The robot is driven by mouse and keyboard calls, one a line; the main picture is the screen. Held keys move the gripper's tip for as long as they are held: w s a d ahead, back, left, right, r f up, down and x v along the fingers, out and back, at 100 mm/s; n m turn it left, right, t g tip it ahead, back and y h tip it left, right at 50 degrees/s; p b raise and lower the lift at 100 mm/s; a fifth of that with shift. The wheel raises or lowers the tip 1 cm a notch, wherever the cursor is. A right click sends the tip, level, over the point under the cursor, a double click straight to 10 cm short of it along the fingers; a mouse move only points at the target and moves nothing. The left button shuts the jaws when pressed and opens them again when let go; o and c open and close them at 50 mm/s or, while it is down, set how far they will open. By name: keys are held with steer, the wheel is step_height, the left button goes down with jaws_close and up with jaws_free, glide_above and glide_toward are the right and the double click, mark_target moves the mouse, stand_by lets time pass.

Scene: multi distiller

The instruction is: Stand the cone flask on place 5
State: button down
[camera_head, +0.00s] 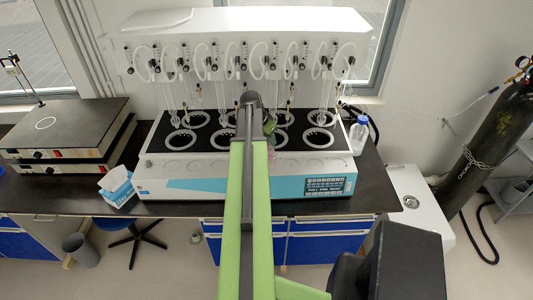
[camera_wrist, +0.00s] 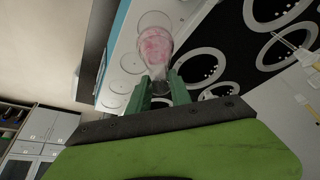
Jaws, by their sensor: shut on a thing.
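The cone flask, clear with pink contents, shows in the wrist view (camera_wrist: 155,46). My gripper (camera_wrist: 160,78) is shut on the flask's narrow neck, with its wide base pointing away from the wrist. In the head view, my arm largely hides my gripper (camera_head: 268,127), and a little pink of the flask shows beside the arm. The flask is over or near the front part of the white distiller (camera_head: 190,165). Pale round places (camera_wrist: 132,63) lie in a row along its front ledge in the wrist view. I cannot read any place numbers or tell whether the flask touches the ledge.
Black-topped heating wells with white rings (camera_head: 181,140) lie behind the ledge, with glass tubes hanging above them. A wash bottle (camera_head: 359,135) stands at the right. A blue-and-white box (camera_head: 117,186) stands at the front left, and hotplates (camera_head: 65,130) are further left.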

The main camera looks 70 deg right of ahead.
steer(key=f+b, duration=0.4)
steer(key=shift+w+a+f, duration=0.2)
steer(key=shift+w+f, duration=0.1)
steer(key=shift+f, duration=0.1)
steer(key=c, duration=1.2)
jaws_free()
steer(key=shift+r, duration=0.1)
steer(key=shift+o, duration=0.2)
steer(key=p+v, duration=1.1)
steer(key=v, duration=0.1)
steer(key=shift+r, duration=0.1)
